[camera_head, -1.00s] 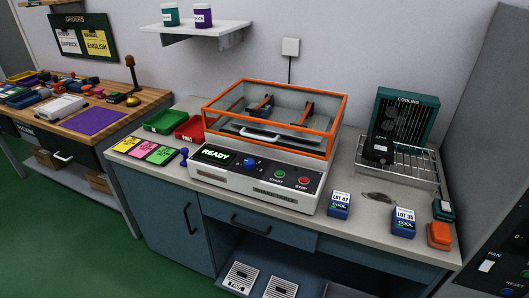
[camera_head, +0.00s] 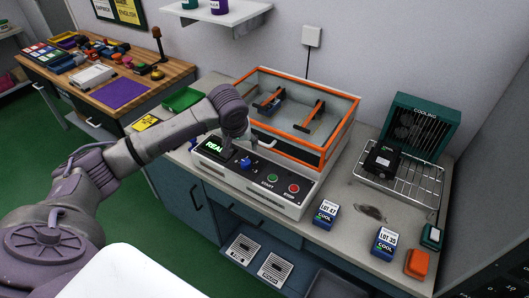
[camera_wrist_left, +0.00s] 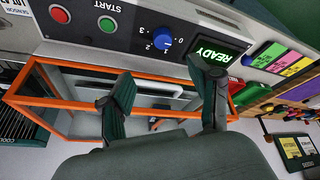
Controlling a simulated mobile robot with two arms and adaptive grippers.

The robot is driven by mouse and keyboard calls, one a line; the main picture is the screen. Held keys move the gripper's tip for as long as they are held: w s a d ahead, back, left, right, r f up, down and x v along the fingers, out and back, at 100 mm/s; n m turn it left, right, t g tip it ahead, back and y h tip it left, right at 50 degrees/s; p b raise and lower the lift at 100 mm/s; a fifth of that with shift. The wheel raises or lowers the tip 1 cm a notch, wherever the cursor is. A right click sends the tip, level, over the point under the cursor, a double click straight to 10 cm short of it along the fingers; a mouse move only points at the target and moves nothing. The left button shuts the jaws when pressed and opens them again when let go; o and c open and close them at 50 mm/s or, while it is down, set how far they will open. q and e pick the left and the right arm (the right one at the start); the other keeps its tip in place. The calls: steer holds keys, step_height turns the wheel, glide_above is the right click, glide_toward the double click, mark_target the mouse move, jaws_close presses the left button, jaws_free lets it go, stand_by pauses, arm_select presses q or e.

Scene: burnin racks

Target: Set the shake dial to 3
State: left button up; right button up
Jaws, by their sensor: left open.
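The blue shake dial (camera_head: 246,163) is on the sloped front panel of the white shaker (camera_head: 250,187), between the lit display and the green START button. In the left wrist view the dial (camera_wrist_left: 161,41) shows with numbers 0 to 3 around it; I cannot tell its setting for certain. My left gripper (camera_head: 243,150) is over the panel, close to the dial and partly covering the display. In the left wrist view its two fingers (camera_wrist_left: 163,75) are spread and empty, with the dial just past the gap between them. My right gripper is not in view.
The orange-framed lid (camera_head: 305,115) is just behind the panel. A red STOP button (camera_head: 294,188) is right of START (camera_head: 272,178). Blue lot boxes (camera_head: 326,213) stand on the bench at right, by a cooling rack (camera_head: 405,180).

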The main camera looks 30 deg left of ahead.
arm_select(q)
steer(key=p, duration=0.1)
glide_toward(245, 162)
steer(key=f, duration=0.1)
steer(key=x, duration=0.4)
steer(key=p+x, duration=0.1)
steer(key=x, duration=0.3)
steer(key=shift+w, duration=0.25)
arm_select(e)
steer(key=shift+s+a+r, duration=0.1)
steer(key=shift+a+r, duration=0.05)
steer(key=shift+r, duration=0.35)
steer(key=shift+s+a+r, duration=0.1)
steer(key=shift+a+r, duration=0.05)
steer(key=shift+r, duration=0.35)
arm_select(q)
steer(key=shift+a, duration=0.1)
steer(key=c, duration=1.1)
steer(key=shift+c, duration=0.2)
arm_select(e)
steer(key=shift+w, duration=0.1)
